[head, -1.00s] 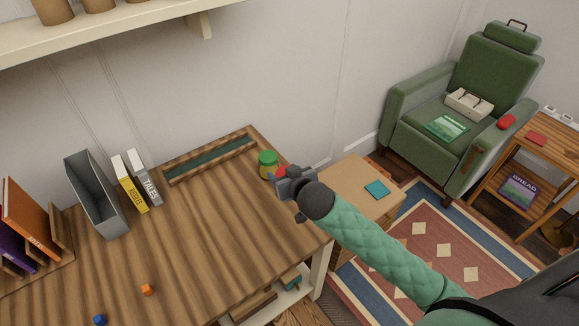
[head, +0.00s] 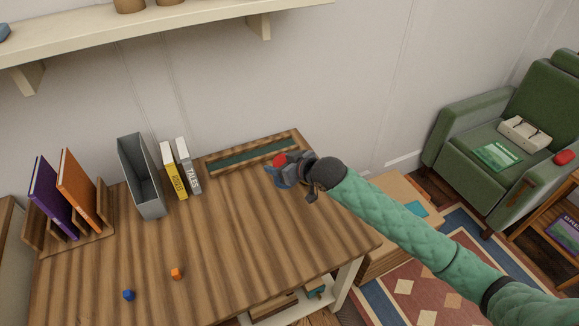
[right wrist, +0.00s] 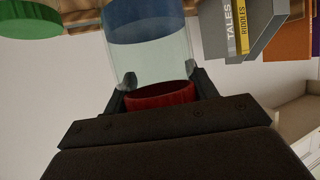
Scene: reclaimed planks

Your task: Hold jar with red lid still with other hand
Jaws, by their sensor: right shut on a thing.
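The jar with a red lid (head: 280,159) is between the fingers of my right gripper (head: 292,170) over the back right of the desk. In the right wrist view the jar (right wrist: 150,58) shows clear walls, blue contents and a red lid (right wrist: 160,96) nearest the palm. The right gripper (right wrist: 157,80) is shut on the jar from its lid side. Whether the jar touches the desk is hard to tell. My left gripper is not in view.
A green lid (right wrist: 28,18) shows beside the jar in the right wrist view. A shallow tray (head: 225,168) lies behind, with books (head: 174,172) and a grey file holder (head: 142,180) to the left. The desk's middle is clear.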

